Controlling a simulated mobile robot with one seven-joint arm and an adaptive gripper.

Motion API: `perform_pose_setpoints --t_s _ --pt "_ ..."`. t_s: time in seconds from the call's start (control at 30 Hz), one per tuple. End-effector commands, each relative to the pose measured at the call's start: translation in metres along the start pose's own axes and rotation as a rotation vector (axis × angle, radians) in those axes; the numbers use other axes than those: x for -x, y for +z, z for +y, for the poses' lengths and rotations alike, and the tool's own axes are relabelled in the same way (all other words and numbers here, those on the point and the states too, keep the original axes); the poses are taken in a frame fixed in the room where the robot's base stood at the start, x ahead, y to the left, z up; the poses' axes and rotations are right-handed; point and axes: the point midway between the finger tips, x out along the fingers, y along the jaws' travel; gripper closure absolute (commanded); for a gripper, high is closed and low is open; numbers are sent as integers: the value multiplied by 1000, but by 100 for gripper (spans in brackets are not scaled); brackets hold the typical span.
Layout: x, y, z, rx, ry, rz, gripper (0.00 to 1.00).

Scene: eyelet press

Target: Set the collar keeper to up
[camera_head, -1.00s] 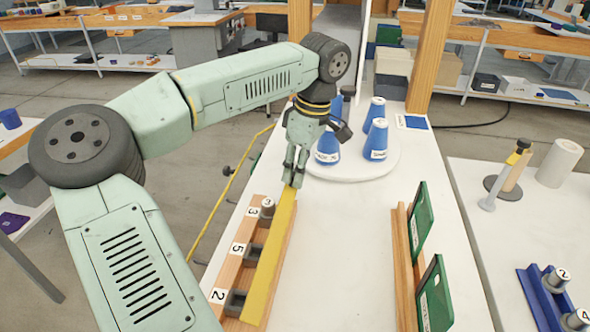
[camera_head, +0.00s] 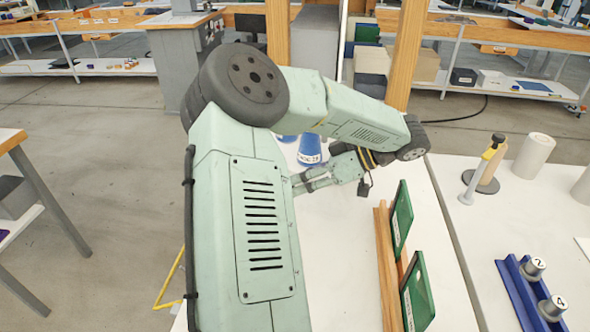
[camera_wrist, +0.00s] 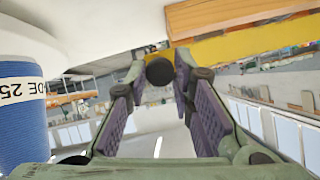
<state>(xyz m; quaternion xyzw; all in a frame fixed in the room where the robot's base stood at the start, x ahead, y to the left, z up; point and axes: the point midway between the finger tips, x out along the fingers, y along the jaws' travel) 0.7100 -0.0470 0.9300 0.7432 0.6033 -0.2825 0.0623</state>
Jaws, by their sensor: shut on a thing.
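The collar keeper, which I take to be the yellow bar (camera_wrist: 245,42), shows in the wrist view beside a wooden part (camera_wrist: 215,14). A dark round knob (camera_wrist: 160,71) sits between my fingertips, and my gripper (camera_wrist: 160,66) is shut on it. I cannot clearly see how the knob joins the bar. In the head view my gripper (camera_head: 298,184) points left above the white table (camera_head: 345,240). My arm hides the bar and the numbered wooden rack there, so the bar's angle cannot be told.
Green plates (camera_head: 402,218) stand in a wooden rack (camera_head: 386,262) at right. The table between is clear.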

Motion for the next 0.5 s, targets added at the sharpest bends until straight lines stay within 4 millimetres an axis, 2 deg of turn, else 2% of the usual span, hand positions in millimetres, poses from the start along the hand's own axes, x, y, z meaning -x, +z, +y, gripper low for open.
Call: perform_pose_setpoints --t_s 0.2,0.5 --pt "2 7 1 1 -26 106 100" --pt "1 10 2 7 -42 165 100"
